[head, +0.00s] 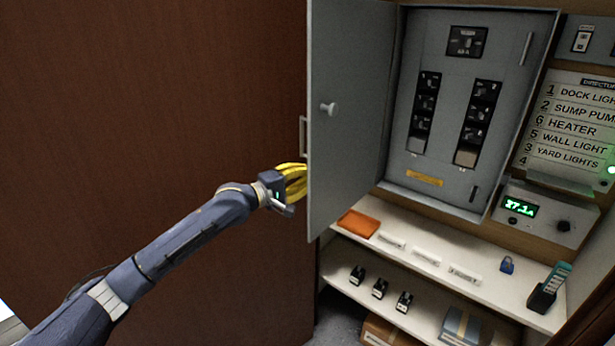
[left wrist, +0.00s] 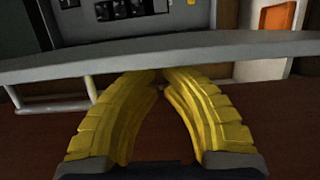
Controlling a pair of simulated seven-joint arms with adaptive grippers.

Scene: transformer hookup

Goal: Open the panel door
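The grey panel door (head: 345,120) stands swung wide open, hinged at the left of the grey electrical panel (head: 455,110). A bar handle (head: 303,137) sits on its outer side, and a round knob (head: 328,108) is on its inner face. My left gripper (head: 303,178) has yellow fingers and is at the door's free edge, just below the handle; its tips are partly hidden behind the door. In the left wrist view, the yellow fingers (left wrist: 162,78) converge at the door edge (left wrist: 190,48), with the handle (left wrist: 50,105) off to the left. My right gripper is not in view.
Below the panel, a white shelf (head: 440,262) holds an orange item (head: 358,223), white labels, a blue padlock (head: 507,265) and a teal device (head: 549,285). A lower shelf holds several small black blocks (head: 380,288). A brown wall (head: 150,110) fills the left.

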